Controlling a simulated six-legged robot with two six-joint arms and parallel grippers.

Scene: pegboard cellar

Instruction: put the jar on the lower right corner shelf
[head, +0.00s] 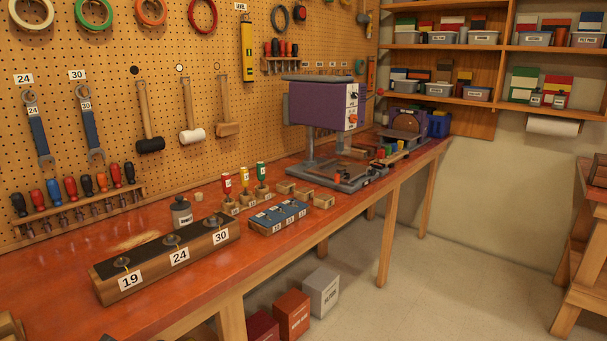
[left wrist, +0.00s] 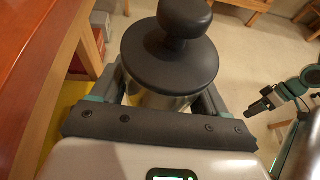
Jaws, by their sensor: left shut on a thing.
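In the left wrist view my left gripper (left wrist: 162,94) is shut on a jar (left wrist: 170,58) with a wide dark lid and a round knob. A shiny silvery body shows below the lid, between the two fingers. The rest of the jar is hidden. In the left wrist view another arm's dark gripper (left wrist: 264,105), apparently my right one, is at the right, apart from the jar; its jaws are too small to read. In the head view the lower right corner shelf (head: 553,108) holds boxes and small containers. Neither gripper shows in the head view.
A wooden stand (head: 590,240) is at the right. Open floor (head: 450,270) lies between.

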